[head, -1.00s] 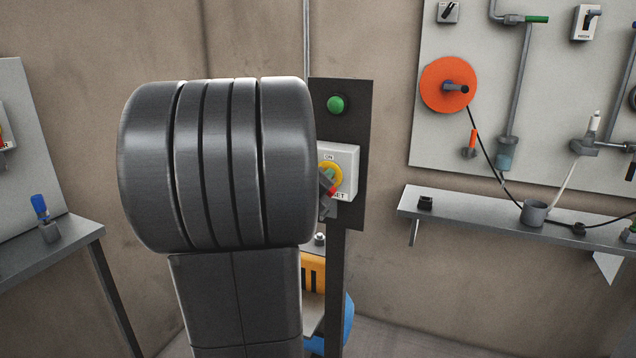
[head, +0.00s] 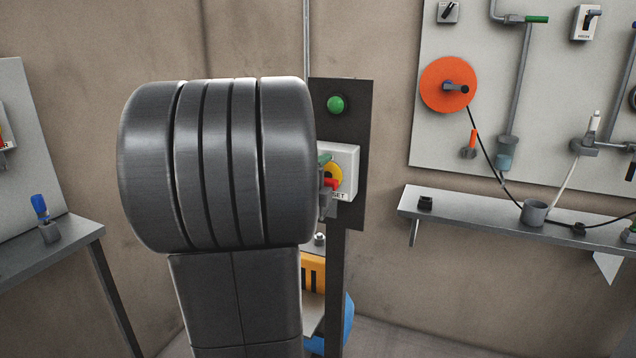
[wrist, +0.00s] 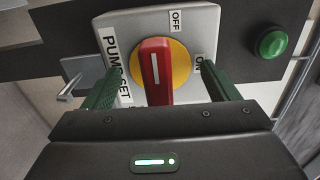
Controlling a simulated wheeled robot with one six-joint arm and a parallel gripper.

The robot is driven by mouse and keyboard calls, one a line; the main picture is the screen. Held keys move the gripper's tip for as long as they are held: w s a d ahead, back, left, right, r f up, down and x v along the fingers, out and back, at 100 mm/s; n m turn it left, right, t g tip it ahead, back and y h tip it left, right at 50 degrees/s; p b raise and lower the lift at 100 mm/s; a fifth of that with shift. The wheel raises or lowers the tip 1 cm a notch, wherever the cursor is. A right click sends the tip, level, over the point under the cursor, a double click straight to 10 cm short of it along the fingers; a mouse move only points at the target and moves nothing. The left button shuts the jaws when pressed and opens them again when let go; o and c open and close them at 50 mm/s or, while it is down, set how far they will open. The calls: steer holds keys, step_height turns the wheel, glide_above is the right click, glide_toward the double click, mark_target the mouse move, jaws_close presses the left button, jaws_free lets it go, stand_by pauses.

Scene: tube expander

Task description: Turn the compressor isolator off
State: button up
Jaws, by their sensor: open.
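An isolator (wrist: 190,45) fills the wrist view. It is a pale box with a yellow dial (wrist: 180,60), a red handle (wrist: 155,75), ON and OFF labels, and a label reading "PUMP SET". The handle's white line points roughly toward the OFF side. My gripper (wrist: 160,85) is open, its green fingers either side of the handle with gaps. In the head view my arm hides part of this isolator (head: 349,165). Another box (head: 3,125), cut by the left edge, has a label ending in "R"; its full name is not visible.
A green button or lamp (head: 336,104) is on the dark panel (head: 350,125) above the isolator. A shelf (head: 470,212) and a board with an orange disc (head: 435,85) are on the right. A bench (head: 40,255) with a blue-handled item (head: 40,208) stands at left.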

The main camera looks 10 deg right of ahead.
steer(key=o, duration=0.3)
steer(key=v, duration=0.7)
stand_by(0.4)
